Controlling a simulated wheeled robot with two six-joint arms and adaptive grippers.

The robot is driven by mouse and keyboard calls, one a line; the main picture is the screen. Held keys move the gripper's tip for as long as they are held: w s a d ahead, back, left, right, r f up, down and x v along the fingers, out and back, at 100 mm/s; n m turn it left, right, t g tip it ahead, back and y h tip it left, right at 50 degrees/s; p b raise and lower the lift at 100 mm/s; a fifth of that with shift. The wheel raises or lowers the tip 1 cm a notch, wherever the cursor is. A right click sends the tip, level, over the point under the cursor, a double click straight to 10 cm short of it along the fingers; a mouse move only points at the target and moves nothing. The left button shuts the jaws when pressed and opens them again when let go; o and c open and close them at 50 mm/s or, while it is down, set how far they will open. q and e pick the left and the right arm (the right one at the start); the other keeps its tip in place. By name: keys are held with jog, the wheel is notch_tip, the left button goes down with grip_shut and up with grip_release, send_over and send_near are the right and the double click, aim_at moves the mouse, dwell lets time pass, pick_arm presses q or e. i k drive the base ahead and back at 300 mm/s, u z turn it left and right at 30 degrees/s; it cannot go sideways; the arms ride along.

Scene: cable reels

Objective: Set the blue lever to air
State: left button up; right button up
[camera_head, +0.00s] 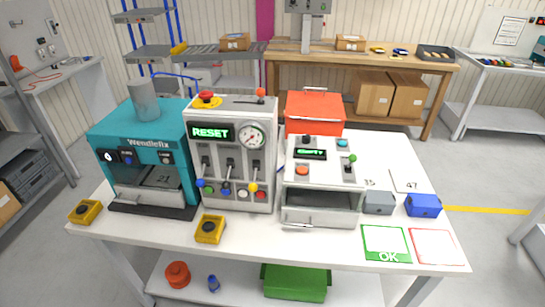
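A grey-white control box (215,130) with a lit RESET display and a round gauge (251,136) stands on the white table. Its front has three dark upright slots with levers. A yellow knob (252,187) is at the right lever. The labels are too small to read, so I cannot tell which position is air. Neither of my grippers is in view.
A teal machine (112,132) stands left of the box, and a grey-white machine with an open drawer (319,216) stands right. Yellow button boxes (209,229) sit at the front edge. Small grey (378,202) and blue boxes (423,205) lie on the right.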

aim_at(200, 182)
jog(key=z, duration=0.95)
jog(key=i, duration=0.85)
jog(key=z, duration=0.85)
jog(key=k, duration=1.35)
jog(key=u, duration=1.65)
